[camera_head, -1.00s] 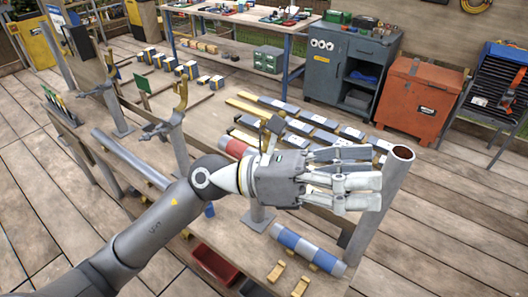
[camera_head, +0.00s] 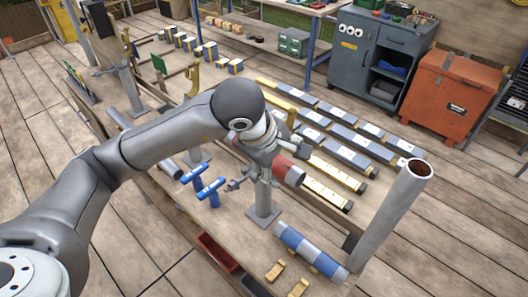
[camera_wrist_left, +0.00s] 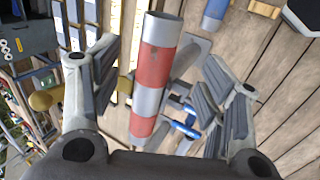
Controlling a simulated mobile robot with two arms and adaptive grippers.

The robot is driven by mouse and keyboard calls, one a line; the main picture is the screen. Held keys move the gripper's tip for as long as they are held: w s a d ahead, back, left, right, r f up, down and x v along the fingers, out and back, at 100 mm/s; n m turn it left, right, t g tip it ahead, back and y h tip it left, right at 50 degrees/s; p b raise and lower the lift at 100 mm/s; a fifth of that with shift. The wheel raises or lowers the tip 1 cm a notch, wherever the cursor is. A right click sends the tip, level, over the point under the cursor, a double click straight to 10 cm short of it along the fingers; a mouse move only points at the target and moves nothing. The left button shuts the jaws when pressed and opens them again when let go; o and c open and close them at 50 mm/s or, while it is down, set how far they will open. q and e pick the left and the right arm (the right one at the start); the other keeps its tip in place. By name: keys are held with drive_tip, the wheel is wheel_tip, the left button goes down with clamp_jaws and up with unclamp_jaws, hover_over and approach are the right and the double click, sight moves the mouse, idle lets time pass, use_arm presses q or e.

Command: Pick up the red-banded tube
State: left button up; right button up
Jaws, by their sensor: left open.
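The red-banded tube (camera_head: 290,172) is grey with red bands. In the head view its near end shows below my left gripper (camera_head: 263,143), whose wrist hides much of the rest. In the left wrist view the tube (camera_wrist_left: 148,75) runs lengthwise between the spread fingers of my left gripper (camera_wrist_left: 160,62). Visible gaps separate it from the fingers on both sides. The gripper is open and empty, pointing down over the tube. My right gripper is out of view.
A blue-banded tube (camera_head: 311,252) lies near the bench's front edge. A tall upright grey pipe (camera_head: 390,215) stands to the right. Blue T-shaped handles (camera_head: 208,191) stand left of the gripper. Rows of grey-blue blocks (camera_head: 335,142) lie behind.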

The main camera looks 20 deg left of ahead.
sight(288, 169)
use_arm(q)
drive_tip(key=shift+x, duration=0.95)
drive_tip(key=shift+w+d+f+p, duration=0.2)
drive_tip(key=shift+w+f+p, duration=0.1)
drive_tip(key=shift+f+p, duration=0.25)
drive_tip(key=p+x, duration=0.2)
drive_tip(key=x, duration=0.1)
drive_tip(key=shift+d, duration=0.15)
drive_tip(key=shift+w+f, duration=0.25)
drive_tip(key=shift+f, duration=0.2)
drive_tip(key=c, duration=1.2)
drive_tip(key=shift+c, duration=1)
drive_tip(key=shift+r, duration=0.15)
